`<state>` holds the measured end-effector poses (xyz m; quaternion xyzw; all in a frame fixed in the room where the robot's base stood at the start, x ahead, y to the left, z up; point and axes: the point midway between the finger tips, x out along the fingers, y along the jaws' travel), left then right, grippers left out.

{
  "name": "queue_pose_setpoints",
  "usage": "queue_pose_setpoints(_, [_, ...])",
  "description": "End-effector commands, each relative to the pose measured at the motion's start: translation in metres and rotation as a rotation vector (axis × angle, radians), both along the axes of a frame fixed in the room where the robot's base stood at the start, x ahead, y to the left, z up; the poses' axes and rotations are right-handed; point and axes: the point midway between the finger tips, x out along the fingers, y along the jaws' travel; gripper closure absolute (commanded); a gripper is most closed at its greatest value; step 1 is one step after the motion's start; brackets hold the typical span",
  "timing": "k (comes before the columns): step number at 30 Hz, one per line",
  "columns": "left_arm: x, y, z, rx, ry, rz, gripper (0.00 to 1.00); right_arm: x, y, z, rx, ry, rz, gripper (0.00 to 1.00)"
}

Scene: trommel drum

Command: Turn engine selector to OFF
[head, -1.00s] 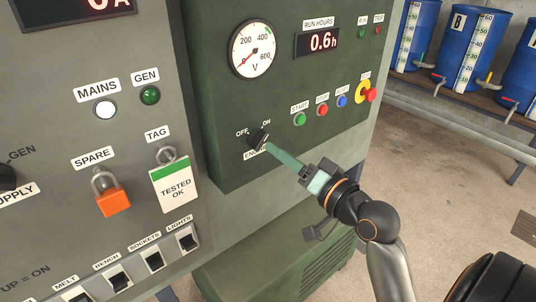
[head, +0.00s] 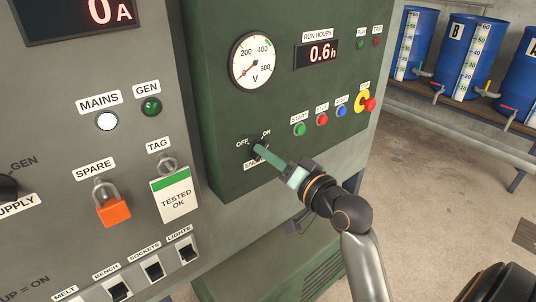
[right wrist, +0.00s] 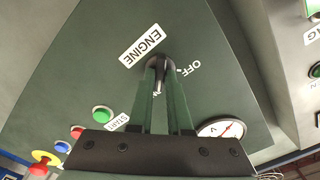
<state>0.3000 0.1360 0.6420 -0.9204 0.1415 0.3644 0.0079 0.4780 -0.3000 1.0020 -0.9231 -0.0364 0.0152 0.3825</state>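The engine selector (head: 254,141) is a small black knob low on the green panel, with OFF to its upper left and ON to its upper right. My right gripper (head: 260,149) reaches it from the lower right. In the right wrist view the two green fingers (right wrist: 160,75) lie on either side of the black knob (right wrist: 158,62) and appear shut on it. The knob's exact pointing direction is hard to tell. My left gripper is not in view.
Start, stop and other push buttons (head: 321,119) and a red emergency button on yellow (head: 369,104) sit right of the selector. An orange padlock (head: 114,211) and a tag (head: 174,194) hang on the grey panel at left. Blue barrels (head: 470,55) stand behind.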

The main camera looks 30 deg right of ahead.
Motion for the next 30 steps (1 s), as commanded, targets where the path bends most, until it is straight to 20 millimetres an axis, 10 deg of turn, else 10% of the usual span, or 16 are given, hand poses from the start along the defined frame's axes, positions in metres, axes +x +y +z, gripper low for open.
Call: queue_pose_setpoints(30, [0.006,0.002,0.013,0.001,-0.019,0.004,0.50,0.000,0.000,0.002,-0.158,-0.010,0.001,1.00])
